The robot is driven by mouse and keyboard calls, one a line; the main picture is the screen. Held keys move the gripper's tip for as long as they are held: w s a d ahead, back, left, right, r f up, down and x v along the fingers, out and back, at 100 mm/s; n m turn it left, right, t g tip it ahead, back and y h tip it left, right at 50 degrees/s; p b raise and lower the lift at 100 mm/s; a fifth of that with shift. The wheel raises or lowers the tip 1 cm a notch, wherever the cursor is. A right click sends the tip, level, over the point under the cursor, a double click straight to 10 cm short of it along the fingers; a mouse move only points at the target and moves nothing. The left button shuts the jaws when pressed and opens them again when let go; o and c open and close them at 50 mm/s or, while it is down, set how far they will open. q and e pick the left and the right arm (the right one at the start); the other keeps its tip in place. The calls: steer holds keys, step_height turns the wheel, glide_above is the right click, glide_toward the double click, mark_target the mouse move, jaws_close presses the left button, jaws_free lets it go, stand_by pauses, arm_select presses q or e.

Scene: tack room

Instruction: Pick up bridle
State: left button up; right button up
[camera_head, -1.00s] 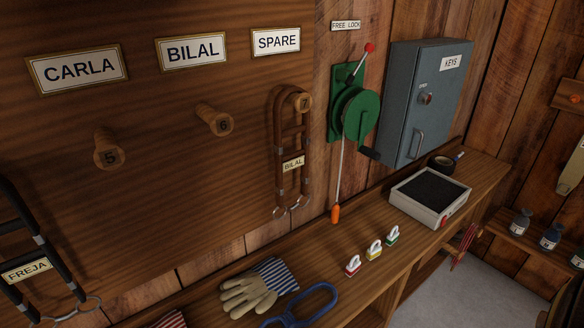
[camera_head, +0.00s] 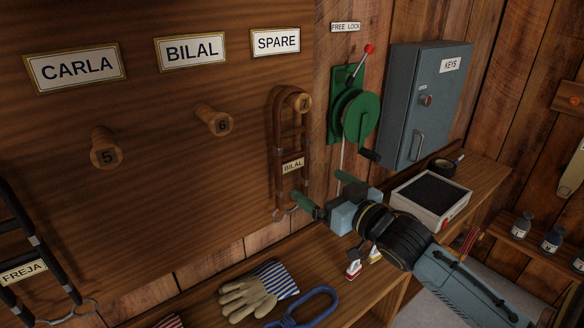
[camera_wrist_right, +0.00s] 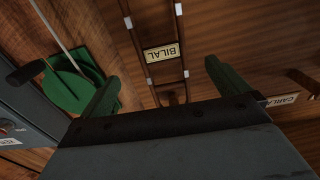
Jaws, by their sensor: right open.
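A brown bridle (camera_head: 279,140) with a BILAL tag (camera_head: 292,166) hangs from peg 7 (camera_head: 303,102) under the SPARE sign. Its metal bit hangs at the bottom. My right gripper (camera_head: 322,186) is open and empty, with green fingers, just in front of and to the right of the lower bridle. In the right wrist view the bridle (camera_wrist_right: 184,50) shows between and beyond the spread fingers (camera_wrist_right: 165,82), apart from them. A black bridle (camera_head: 38,240) tagged FREJA hangs at the left edge. My left gripper is not in view.
Pegs 5 (camera_head: 106,149) and 6 (camera_head: 214,120) are bare. A green winch (camera_head: 358,112) and grey key cabinet (camera_head: 425,105) are on the wall beside my right arm. Gloves (camera_head: 250,293), a blue loop (camera_head: 305,308) and a black-topped box (camera_head: 432,197) lie on the bench.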

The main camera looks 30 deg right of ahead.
mark_target(294, 166)
steer(key=w, duration=0.7)
steer(key=shift+a, duration=0.25)
steer(key=shift+w+a, duration=0.2)
steer(key=shift+w, duration=1.2)
steer(key=shift+w+a, duration=0.15)
steer(key=shift+w, duration=1.2)
steer(key=shift+r, duration=0.1)
steer(key=c, duration=1.4)
steer(key=shift+r, duration=0.1)
steer(key=shift+r, duration=0.1)
